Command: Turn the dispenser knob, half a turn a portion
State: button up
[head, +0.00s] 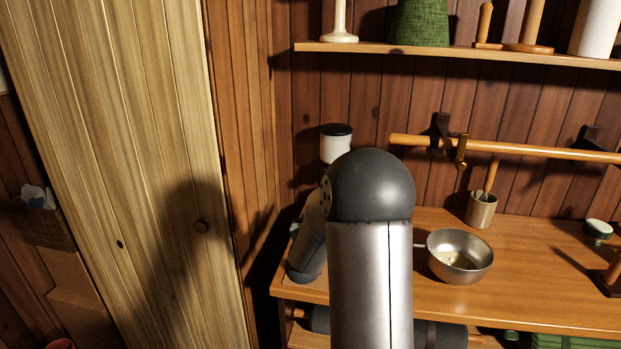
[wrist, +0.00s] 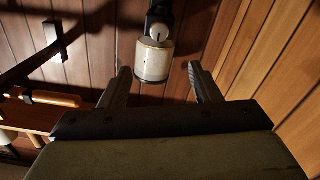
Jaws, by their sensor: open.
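The dispenser shows in the head view as a white cylinder with a dark lid (head: 336,146), on the back wall behind my arm. My arm hides its lower part and my gripper there. In the wrist view the dispenser's pale cylinder (wrist: 153,64) appears beyond my fingers, near the middle. Its round pale knob (wrist: 159,31), with a dark mark on its face, sits on a dark body at the upper edge. My gripper (wrist: 159,69) is open, one finger to each side of the cylinder in the picture. The fingers appear apart from the knob, with nothing between them; the exact distance is unclear.
A metal bowl (head: 460,256) with some pale contents stands on the wooden counter (head: 535,285). A cup with a utensil (head: 481,209) stands behind it. A wooden rail (head: 540,151) and a loaded shelf (head: 430,49) are above. A plank panel (head: 130,150) stands left.

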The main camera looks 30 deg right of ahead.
jog(key=p+x, duration=0.4)
jog(key=x, duration=1.3)
jog(key=shift+d, duration=0.25)
jog(key=shift+f, duration=0.15)
jog(key=c, duration=1)
